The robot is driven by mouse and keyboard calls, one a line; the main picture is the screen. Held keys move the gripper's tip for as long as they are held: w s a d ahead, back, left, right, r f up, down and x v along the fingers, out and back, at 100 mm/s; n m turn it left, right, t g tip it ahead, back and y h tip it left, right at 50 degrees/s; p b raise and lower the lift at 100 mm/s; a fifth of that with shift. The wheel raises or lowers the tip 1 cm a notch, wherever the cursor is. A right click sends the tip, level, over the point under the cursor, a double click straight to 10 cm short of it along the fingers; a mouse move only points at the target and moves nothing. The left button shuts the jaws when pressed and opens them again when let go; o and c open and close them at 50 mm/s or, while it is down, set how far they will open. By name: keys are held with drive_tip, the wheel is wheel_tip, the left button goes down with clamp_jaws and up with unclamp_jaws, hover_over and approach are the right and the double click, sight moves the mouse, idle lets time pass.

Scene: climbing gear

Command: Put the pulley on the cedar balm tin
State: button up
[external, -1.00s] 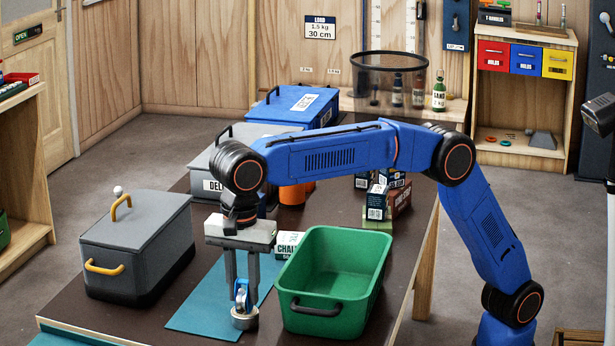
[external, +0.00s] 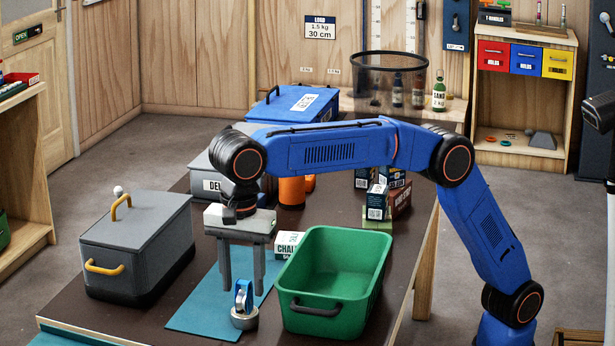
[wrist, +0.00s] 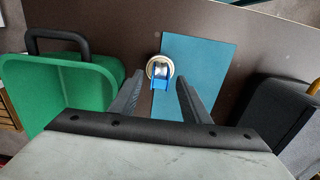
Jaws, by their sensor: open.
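The blue pulley (external: 243,294) with a silver wheel stands on top of the round silver tin (external: 244,320), which I take as the cedar balm tin.
A green bin (external: 325,318) stands close to the right of the tin. A grey lidded box (external: 140,255) stands left of the mat. A chalk box (external: 288,244) and an orange cylinder (external: 291,192) are farther back. The mat's middle is clear.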

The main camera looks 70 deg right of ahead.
sight(243, 281)
wheel_tip(243, 281, up, 9)
drive_tip(key=shift+r, duration=0.45)
idle(0.5)
